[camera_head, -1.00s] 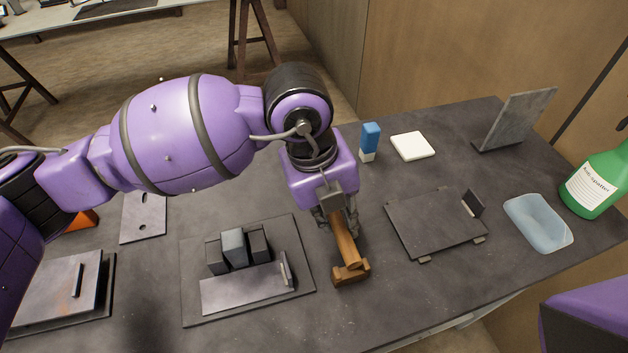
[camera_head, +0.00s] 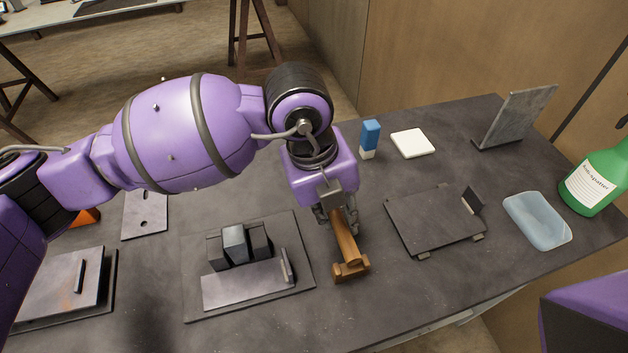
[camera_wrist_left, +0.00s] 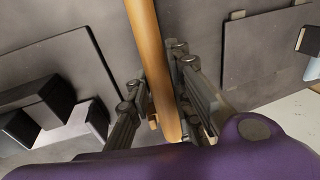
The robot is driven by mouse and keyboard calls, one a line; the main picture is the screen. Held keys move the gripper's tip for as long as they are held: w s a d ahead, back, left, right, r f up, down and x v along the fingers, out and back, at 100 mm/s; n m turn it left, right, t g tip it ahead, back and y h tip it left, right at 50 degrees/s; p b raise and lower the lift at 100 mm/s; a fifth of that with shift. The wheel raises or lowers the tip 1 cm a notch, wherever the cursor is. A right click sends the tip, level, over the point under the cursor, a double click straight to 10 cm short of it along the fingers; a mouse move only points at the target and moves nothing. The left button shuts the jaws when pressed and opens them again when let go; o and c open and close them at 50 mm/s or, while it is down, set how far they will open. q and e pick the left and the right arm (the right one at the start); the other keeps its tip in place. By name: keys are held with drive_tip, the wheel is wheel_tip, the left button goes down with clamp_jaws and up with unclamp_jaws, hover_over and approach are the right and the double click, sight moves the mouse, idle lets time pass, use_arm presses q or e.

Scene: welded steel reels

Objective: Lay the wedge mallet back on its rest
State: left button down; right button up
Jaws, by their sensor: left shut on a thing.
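The wooden wedge mallet (camera_head: 346,240) shows as a round handle running from under my left gripper toward the table's front edge. My left gripper (camera_head: 337,217) is shut on it. In the left wrist view the handle (camera_wrist_left: 148,45) passes between the fingers (camera_wrist_left: 160,98). The handle's near end is at a low wooden rest (camera_head: 350,272) with raised ends on the dark table. I cannot tell whether the handle touches it. The gripper hides the mallet's far part. My right gripper is out of view.
A steel fixture with blocks (camera_head: 235,245) stands left of the mallet. A dark plate with an upright tab (camera_head: 430,225) lies to the right.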

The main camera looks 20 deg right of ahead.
use_arm(q)
drive_tip(key=shift+a+b+x, duration=0.2)
drive_tip(key=shift+b+x, duration=0.2)
drive_tip(key=shift+x, duration=0.55)
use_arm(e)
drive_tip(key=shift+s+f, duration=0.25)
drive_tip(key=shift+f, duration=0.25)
use_arm(q)
drive_tip(key=c, duration=1.5)
unclamp_jaws()
drive_tip(key=shift+f, duration=0.1)
drive_tip(key=p+v, duration=0.5)
drive_tip(key=v, duration=0.3)
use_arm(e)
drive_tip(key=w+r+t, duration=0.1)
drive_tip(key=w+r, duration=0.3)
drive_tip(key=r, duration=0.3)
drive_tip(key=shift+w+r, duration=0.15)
